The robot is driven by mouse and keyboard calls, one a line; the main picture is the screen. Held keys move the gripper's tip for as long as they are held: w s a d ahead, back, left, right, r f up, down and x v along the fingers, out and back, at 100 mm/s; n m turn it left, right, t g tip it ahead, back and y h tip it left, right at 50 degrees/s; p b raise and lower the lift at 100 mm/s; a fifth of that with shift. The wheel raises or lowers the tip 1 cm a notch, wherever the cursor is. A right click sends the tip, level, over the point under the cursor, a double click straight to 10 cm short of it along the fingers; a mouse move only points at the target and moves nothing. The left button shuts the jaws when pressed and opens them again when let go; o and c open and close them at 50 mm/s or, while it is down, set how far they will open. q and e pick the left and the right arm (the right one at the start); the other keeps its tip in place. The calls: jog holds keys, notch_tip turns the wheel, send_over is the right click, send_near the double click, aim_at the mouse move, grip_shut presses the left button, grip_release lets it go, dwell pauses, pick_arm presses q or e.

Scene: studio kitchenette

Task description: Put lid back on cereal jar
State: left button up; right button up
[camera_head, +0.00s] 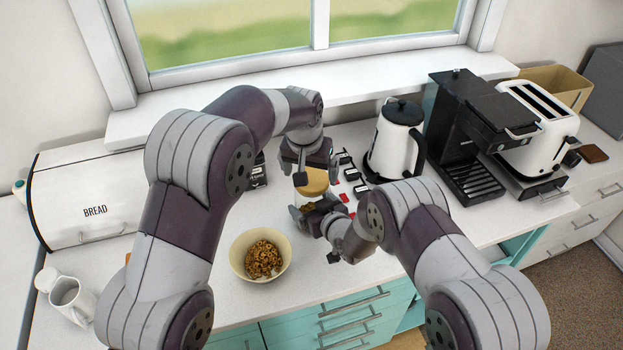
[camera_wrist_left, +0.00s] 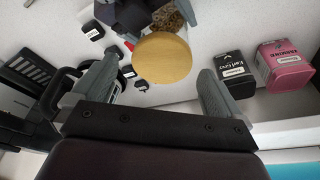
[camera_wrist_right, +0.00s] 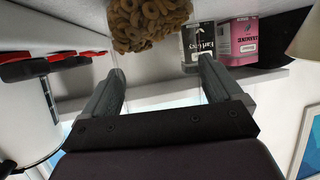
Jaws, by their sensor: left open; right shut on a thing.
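The round tan wooden lid (camera_head: 312,182) lies over the mouth of the clear cereal jar (camera_head: 299,199) on the counter. The lid also shows in the left wrist view (camera_wrist_left: 162,60), with cereal behind it in the jar. I cannot tell if it sits fully flush. My left gripper (camera_head: 308,166) is open just above the lid, its fingers apart on either side and not touching it visibly. My right gripper (camera_head: 312,212) is shut on the jar from the front. Cereal rings (camera_wrist_right: 148,22) show through the glass in the right wrist view; part of the jar is hidden by the grippers.
A bowl of cereal (camera_head: 246,238) stands front left of the jar. A kettle (camera_head: 399,140) and coffee machine (camera_head: 470,130) stand to the right. Black (camera_wrist_left: 230,70) and pink (camera_wrist_left: 284,65) tea boxes stand close by. A bread box (camera_head: 85,200) and mug (camera_head: 70,295) are at left.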

pick_arm(q)
jog(key=v, duration=0.6)
jog(key=shift+s+r, duration=0.25)
jog(key=shift+r, duration=0.05)
pick_arm(e)
jog(key=shift+s+d+f, duration=0.15)
jog(key=shift+s+f, duration=0.15)
jog(key=shift+f, duration=0.1)
pick_arm(q)
jog(key=shift+a, duration=0.2)
pick_arm(e)
jog(key=o, duration=1.2)
jog(key=shift+c, duration=0.2)
pick_arm(q)
jog(key=shift+w+d, duration=0.1)
pick_arm(e)
jog(key=shift+w, duration=0.15)
jog(key=shift+d+r, duration=0.1)
jog(key=shift+s+d+r, duration=0.15)
jog(key=shift+s+r, duration=0.05)
jog(key=shift+s, duration=0.15)
pick_arm(q)
jog(key=shift+f+b, duration=0.85)
jog(key=shift+f, duration=0.05)
pick_arm(e)
jog(key=v, duration=1.1)
jog(key=shift+s, duration=0.35)
jog(key=shift+d, duration=0.15)
